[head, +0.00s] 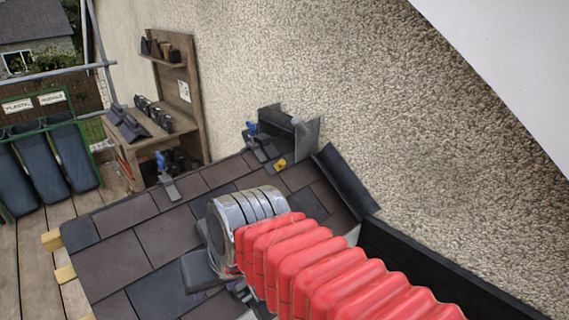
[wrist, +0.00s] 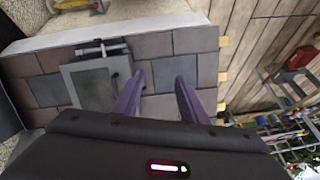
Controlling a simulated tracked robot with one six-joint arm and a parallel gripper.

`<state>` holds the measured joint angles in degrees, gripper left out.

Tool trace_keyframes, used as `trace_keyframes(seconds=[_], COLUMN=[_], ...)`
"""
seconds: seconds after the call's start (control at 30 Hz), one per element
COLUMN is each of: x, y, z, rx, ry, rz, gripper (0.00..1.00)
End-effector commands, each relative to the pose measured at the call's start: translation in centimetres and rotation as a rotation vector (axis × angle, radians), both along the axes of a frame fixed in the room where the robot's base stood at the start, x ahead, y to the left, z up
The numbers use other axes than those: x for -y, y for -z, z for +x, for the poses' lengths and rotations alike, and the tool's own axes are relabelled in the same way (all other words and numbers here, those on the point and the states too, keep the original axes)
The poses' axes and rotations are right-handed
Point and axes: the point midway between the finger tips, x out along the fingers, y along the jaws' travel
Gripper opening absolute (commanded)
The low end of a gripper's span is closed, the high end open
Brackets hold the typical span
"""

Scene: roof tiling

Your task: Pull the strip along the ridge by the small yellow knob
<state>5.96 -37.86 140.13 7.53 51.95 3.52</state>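A small yellow knob (head: 281,163) shows in the head view near the top of the tiled roof, close to the wall. A dark piece (head: 262,150) lies just left of it; I cannot tell whether this is the strip. In the wrist view my gripper (wrist: 159,82) has two purple fingers apart, with nothing between them, over the tiles. I cannot make out the yellow knob for certain in the wrist view.
Slate tiles (head: 168,238) cover the roof beside a pebbled wall (head: 360,100). A grey-framed roof window (wrist: 92,82) lies left of my fingers. Blue-handled clamps (head: 168,182) stand on the roof. A wooden bench (head: 150,143) and dark bins (head: 45,168) stand beyond.

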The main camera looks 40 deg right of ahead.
Motion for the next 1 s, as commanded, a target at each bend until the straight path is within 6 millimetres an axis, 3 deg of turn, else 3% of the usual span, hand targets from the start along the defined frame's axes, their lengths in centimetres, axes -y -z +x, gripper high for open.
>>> trace_keyframes(seconds=[0.27, 0.57, 0.77, 1.0], x=[1.9, 6.9, 12.4, 21.4], y=[-0.5, -1.1, -1.4, -1.1], z=[5.3, 11.8, 15.9, 19.6], rx=[-0.067, -0.107, -0.112, -0.101], ry=[0.398, 0.842, 1.131, 1.459], rz=[0.333, 0.714, 0.98, 1.322], gripper=[0.39, 0.39, 0.39, 0.39])
